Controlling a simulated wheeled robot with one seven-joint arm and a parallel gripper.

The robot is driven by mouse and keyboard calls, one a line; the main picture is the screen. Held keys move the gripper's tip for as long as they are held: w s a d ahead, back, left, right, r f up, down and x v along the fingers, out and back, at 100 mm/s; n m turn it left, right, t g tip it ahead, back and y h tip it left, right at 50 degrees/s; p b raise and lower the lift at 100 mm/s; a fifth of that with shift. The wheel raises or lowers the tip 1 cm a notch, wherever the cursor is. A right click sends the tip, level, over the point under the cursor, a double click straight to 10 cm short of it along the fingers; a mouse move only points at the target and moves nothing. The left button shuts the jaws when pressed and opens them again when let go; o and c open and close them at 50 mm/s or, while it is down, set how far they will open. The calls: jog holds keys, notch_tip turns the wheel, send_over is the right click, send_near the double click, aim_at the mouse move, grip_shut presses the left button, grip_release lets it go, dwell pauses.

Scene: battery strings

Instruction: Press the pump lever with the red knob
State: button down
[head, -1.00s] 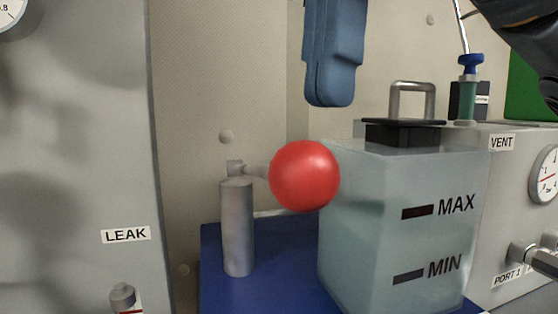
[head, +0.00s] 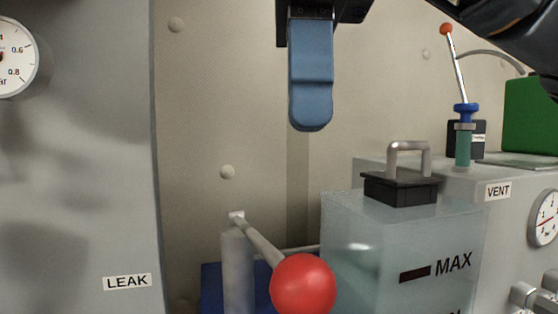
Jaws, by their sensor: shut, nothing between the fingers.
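The red knob (head: 303,285) sits on the end of the pump lever (head: 258,240), which slopes down from the top of a grey cylindrical post (head: 237,268). The knob is near the bottom edge of the head view, in front of the blue base. My gripper (head: 311,125) has blue fingers, shut and empty, pointing down. It is above the knob in the picture, with a clear gap between them. The lower part of the post is out of frame.
A translucent tank (head: 400,240) with a black handled lid (head: 402,185) stands right of the knob. A blue-collared valve (head: 464,115) with a small red-tipped rod is behind it. A grey panel (head: 80,180) is at left. A wall is behind.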

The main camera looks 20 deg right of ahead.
notch_tip(320, 180, up, 6)
jog(key=w+a+m+g+p, duration=0.1)
jog(key=m+p, duration=0.4)
jog(key=m, duration=1)
jog(key=shift+w+a+g+p, duration=0.15)
jog(key=shift+w+g+p, duration=0.15)
jog(key=shift+w+g, duration=0.5)
jog(key=shift+w+f, duration=0.15)
send_near(301, 282)
notch_tip(301, 282, down, 6)
jog(key=w, duration=0.3)
jog(key=shift+p+x, duration=0.4)
jog(key=shift+x, duration=0.4)
jog(key=shift+d, duration=0.25)
jog(key=shift+s+f, duration=0.1)
